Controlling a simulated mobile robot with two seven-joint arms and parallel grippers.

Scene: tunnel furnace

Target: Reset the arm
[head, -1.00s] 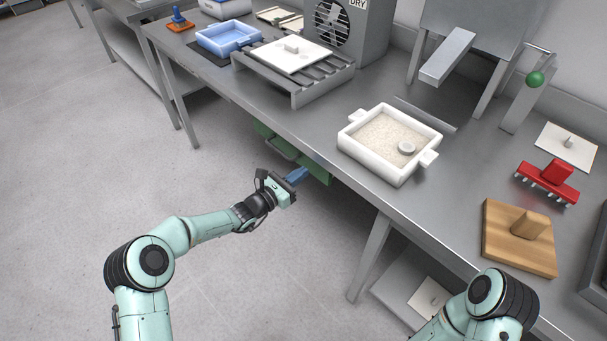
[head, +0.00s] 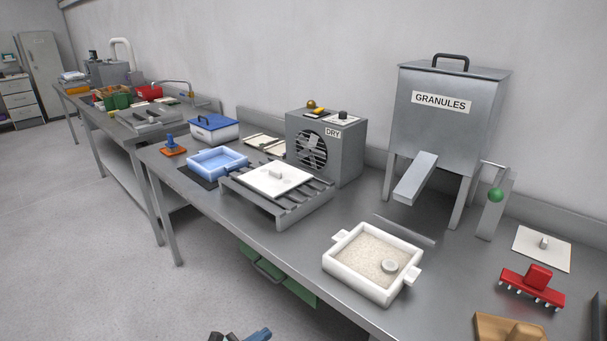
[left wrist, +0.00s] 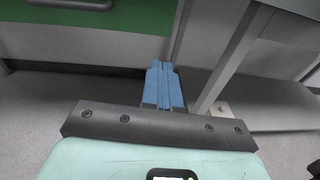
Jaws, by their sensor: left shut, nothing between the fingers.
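My left gripper (head: 258,334) shows only as a dark and blue tip at the bottom edge of the head view. In the left wrist view its blue fingers (left wrist: 164,85) are together, with nothing between them. They are over the grey floor, in front of the bench and apart from it. My right gripper is not in view.
A green drawer (head: 288,283) hangs under the bench; its front (left wrist: 130,20) and a bench leg (left wrist: 228,62) are near the left fingers. On the bench stand a white tray of granules (head: 335,268), a slatted rack (head: 290,213) and a hopper (head: 445,135).

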